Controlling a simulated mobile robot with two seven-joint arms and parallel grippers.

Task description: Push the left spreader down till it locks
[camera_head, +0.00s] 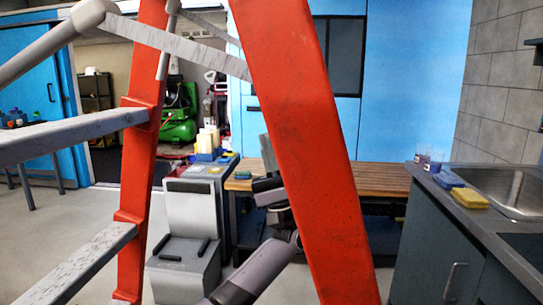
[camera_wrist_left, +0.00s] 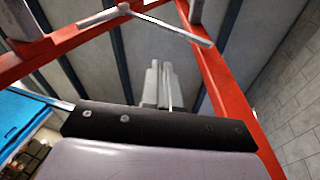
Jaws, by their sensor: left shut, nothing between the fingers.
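The red-orange stepladder (camera_head: 305,150) stands in front of me. Its nearer grey spreader (camera_head: 180,45) rises to a raised middle joint, then slopes down leftward, so it is bent upward. A farther thin spreader (camera_head: 205,25) is also angled. I cannot tell which one is called left. In the left wrist view a bent spreader (camera_wrist_left: 170,25) spans the red rails above. My left gripper (camera_head: 268,150) is beyond the near rail, below the spreaders and apart from them, pointing up. Its closed fingers (camera_wrist_left: 158,85) hold nothing. My right gripper is not in view.
Grey treads (camera_head: 60,140) project left from the far rail. A wooden bench (camera_head: 370,179) and a white box-like unit (camera_head: 190,215) stand behind the ladder. A counter with a sink (camera_head: 515,190) and sponges is at right. Floor is clear at lower left.

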